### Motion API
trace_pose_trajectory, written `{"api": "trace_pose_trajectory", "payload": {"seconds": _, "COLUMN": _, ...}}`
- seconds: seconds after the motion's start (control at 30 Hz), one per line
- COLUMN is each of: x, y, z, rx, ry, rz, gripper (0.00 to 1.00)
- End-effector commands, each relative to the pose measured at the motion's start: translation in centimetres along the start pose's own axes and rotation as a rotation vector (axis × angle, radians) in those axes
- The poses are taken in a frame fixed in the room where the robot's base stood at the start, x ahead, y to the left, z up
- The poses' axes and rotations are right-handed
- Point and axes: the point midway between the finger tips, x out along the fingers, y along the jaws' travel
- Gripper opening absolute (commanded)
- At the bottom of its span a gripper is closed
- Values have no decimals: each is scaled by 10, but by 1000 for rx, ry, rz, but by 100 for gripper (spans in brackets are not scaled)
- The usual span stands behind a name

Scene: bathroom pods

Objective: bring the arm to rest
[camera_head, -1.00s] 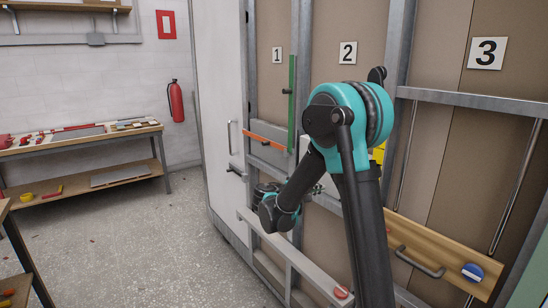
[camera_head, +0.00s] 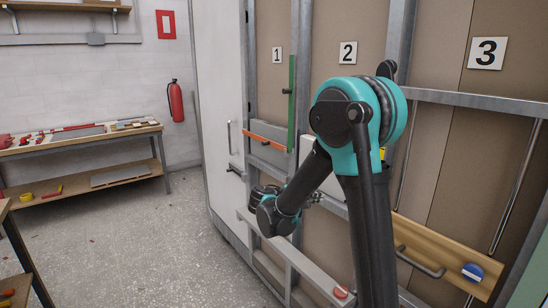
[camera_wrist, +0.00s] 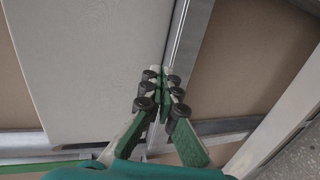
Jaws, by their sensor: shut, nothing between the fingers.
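My gripper (camera_wrist: 158,75) shows in the wrist view with its fingertips together and nothing between them. A metal upright (camera_wrist: 190,50) and a pale flat panel (camera_wrist: 85,60) lie beyond the fingertips; whether they touch cannot be told. In the head view my teal and black arm rises at the middle right and bends down to the left, its lower end in front of the pod frame. There the gripper (camera_head: 313,200) is small and partly hidden beside the wrist.
The pod wall carries number signs 1 (camera_head: 277,54), 2 (camera_head: 348,52) and 3 (camera_head: 487,53). A wooden board with a handle (camera_head: 445,255) is at right. A workbench (camera_head: 85,150) with tools stands at left. The floor (camera_head: 150,240) between is mostly clear.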

Motion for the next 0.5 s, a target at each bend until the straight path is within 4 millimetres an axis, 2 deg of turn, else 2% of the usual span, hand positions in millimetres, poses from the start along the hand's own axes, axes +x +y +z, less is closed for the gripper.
{"api": "trace_pose_trajectory", "payload": {"seconds": 0.03, "x": 8, "y": -4, "z": 20, "rx": 15, "ry": -14, "rz": -54, "gripper": 0}}
{"api": "trace_pose_trajectory", "payload": {"seconds": 0.1, "x": 16, "y": -15, "z": 46, "rx": 42, "ry": -28, "rz": -146, "gripper": 0}}
{"api": "trace_pose_trajectory", "payload": {"seconds": 0.23, "x": 23, "y": -40, "z": 95, "rx": 110, "ry": -54, "rz": -325, "gripper": 0}}
{"api": "trace_pose_trajectory", "payload": {"seconds": 0.37, "x": 17, "y": -69, "z": 143, "rx": 202, "ry": -75, "rz": -507, "gripper": 0}}
{"api": "trace_pose_trajectory", "payload": {"seconds": 0.5, "x": -2, "y": -102, "z": 188, "rx": 326, "ry": -92, "rz": -698, "gripper": 0}}
